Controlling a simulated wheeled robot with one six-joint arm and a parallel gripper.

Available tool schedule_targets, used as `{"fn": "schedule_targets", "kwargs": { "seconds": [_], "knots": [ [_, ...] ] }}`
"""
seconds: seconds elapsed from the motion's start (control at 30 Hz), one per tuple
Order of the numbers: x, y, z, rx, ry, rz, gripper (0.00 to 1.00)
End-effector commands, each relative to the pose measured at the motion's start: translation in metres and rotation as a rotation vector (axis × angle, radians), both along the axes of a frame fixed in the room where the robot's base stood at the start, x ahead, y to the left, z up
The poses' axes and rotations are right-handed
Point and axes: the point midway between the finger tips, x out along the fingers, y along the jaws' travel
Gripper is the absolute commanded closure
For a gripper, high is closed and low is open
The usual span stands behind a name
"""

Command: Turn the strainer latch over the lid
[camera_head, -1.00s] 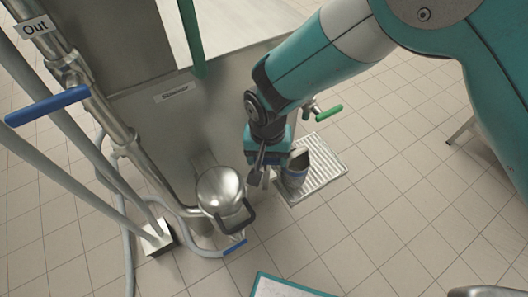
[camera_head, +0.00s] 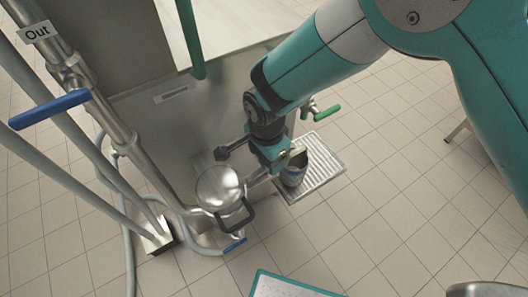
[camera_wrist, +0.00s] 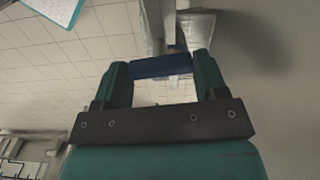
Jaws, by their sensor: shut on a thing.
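The strainer is a round metal pot with a shiny domed lid (camera_head: 219,184), left of centre in the head view. A black loop handle (camera_head: 238,217) shows at its front right. My gripper (camera_head: 240,168) is beside the lid at its upper right, fingers spread around its near side. In the wrist view a dark blue bar (camera_wrist: 160,66), which I take for the strainer latch's grip, spans the gap between the fingers, and my gripper is shut on it. The rest of the latch is mostly hidden by the gripper in the head view.
A grey cup (camera_head: 293,172) stands on a ribbed drip tray (camera_head: 325,178) right of my gripper. A green-handled tap (camera_head: 327,112) is above it. Pipes with a blue lever (camera_head: 50,106) stand at the left.

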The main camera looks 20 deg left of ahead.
Motion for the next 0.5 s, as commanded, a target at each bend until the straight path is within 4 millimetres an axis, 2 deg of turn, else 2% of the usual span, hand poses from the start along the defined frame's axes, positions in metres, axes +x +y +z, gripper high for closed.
{"fn": "schedule_targets", "kwargs": {
  "seconds": [0.5],
  "knots": [
    [-0.0033,0.0024,-0.0005,0.004,0.006,-0.113,0.58]
  ]
}}
